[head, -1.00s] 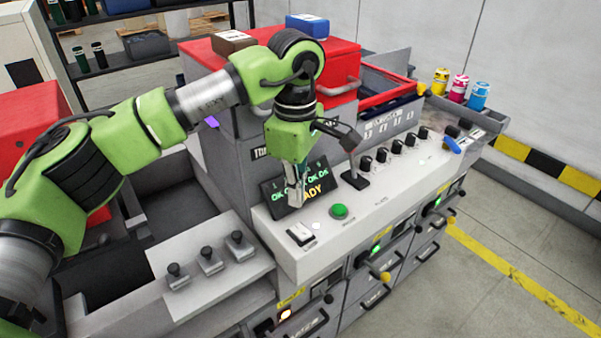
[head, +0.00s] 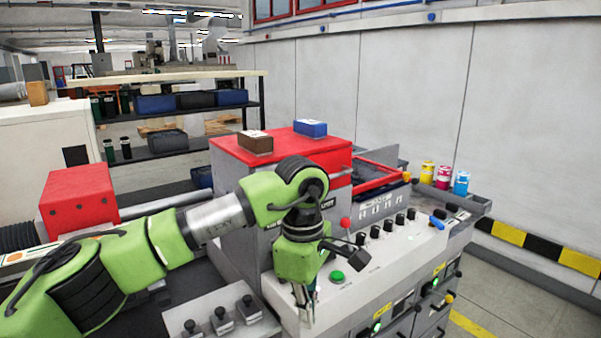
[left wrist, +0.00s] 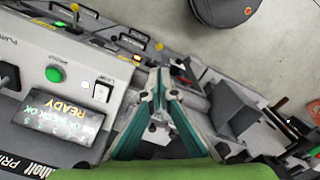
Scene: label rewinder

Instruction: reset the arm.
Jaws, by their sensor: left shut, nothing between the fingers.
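My left gripper (head: 306,311) is shut and empty, its fingers pointing down at the front of the grey machine's control panel. In the left wrist view, its teal-sided fingers (left wrist: 158,78) meet at the tips. There, a black and white rocker switch (left wrist: 102,91), the green button (left wrist: 55,74) and a READY display (left wrist: 58,117) lie to their left, apart from them. In the head view, the green button (head: 337,277) is just right of the gripper, and a red-knobbed lever (head: 346,223) stands behind it. The gripper and forearm hide the display there. My right gripper is not in view.
Several black knobs (head: 388,226) line the panel. Three dark-knobbed clamps (head: 221,321) sit on a plate at the front. A brown box (head: 255,143) and a blue box (head: 310,128) lie on the red-topped cabinet. Coloured cans (head: 444,177) stand at the back right.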

